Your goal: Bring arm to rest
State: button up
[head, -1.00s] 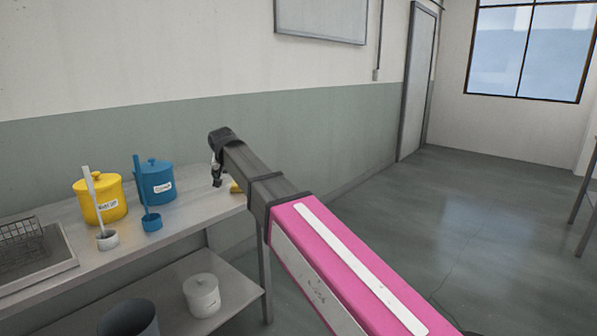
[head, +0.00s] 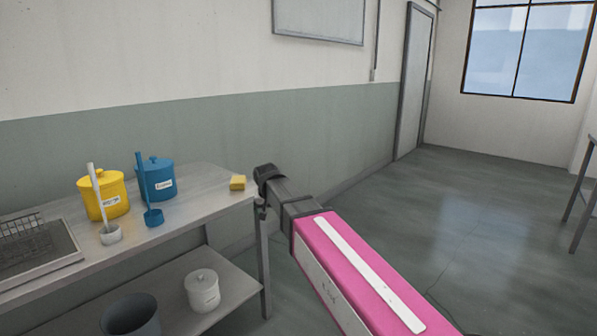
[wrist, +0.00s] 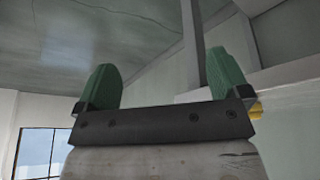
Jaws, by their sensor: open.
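My pink and grey arm reaches forward from the lower right in the head view, its dark end past the right end of the metal bench (head: 205,200). My gripper (wrist: 163,68) shows in the wrist view with two green fingers spread wide and nothing between them. In the head view the fingers are mostly hidden by the arm end. A yellow sponge (head: 237,183) lies on the bench's right end, just left of the arm end. A bit of yellow, likely the sponge, shows by the right finger in the wrist view (wrist: 256,110).
On the bench stand a yellow pot (head: 104,200), a blue pot (head: 158,182), a white ladle (head: 110,234), a blue ladle (head: 153,216) and a wire basket (head: 25,238) at a sunken tank. A white lidded jar (head: 203,292) and grey bin (head: 131,318) sit below.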

jog(key=s+d+f+g, duration=0.2)
jog(key=s+d+f, duration=0.7)
jog(key=d, duration=0.5)
jog(key=s+d+f+g, duration=0.2)
jog(key=s+d+f, duration=0.7)
jog(key=d+f, duration=0.4)
jog(key=shift+d+f+m, duration=0.25)
jog(key=shift+d+m, duration=0.15)
jog(key=shift+d, duration=0.45)
